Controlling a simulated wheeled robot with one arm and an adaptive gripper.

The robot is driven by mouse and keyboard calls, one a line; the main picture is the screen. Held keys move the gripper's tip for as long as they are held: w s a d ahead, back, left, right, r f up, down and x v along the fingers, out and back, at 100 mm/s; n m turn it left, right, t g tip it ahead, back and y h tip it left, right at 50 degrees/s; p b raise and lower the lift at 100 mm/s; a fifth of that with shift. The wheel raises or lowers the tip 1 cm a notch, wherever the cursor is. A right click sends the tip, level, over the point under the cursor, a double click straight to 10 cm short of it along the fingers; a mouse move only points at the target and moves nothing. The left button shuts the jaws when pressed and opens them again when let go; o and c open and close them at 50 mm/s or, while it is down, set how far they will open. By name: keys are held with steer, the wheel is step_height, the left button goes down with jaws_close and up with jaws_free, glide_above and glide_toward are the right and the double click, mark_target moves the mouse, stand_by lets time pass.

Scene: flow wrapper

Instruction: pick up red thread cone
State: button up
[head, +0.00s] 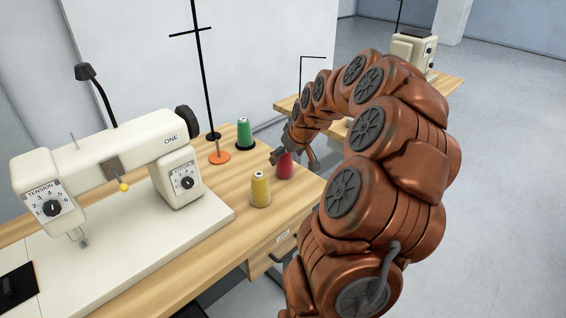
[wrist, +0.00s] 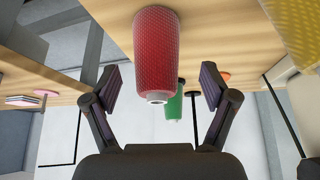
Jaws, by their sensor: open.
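The red thread cone (head: 285,168) stands on the wooden sewing table, partly hidden behind my gripper in the head view. In the wrist view the red thread cone (wrist: 157,50) appears large and upside down, centred between the two fingers. My gripper (head: 281,155) is at the cone, coming from the right. In the wrist view my gripper (wrist: 160,90) is open, with one finger on each side of the cone and visible gaps to both. Nothing is held.
A yellow cone (head: 260,189) stands close in front of the red one. A green cone (head: 244,134), an orange disc (head: 219,157) and a black thread stand (head: 207,80) are behind. A white sewing machine (head: 110,165) fills the left. A drawer (head: 270,255) is below the tabletop.

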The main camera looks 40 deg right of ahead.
mark_target(282, 162)
steer(key=shift+w+f, duration=0.25)
steer(key=shift+f, duration=0.1)
steer(key=shift+d+p+x, duration=0.2)
steer(key=shift+p+x, duration=0.2)
steer(key=shift+x, duration=2)
steer(key=c, duration=1.4)
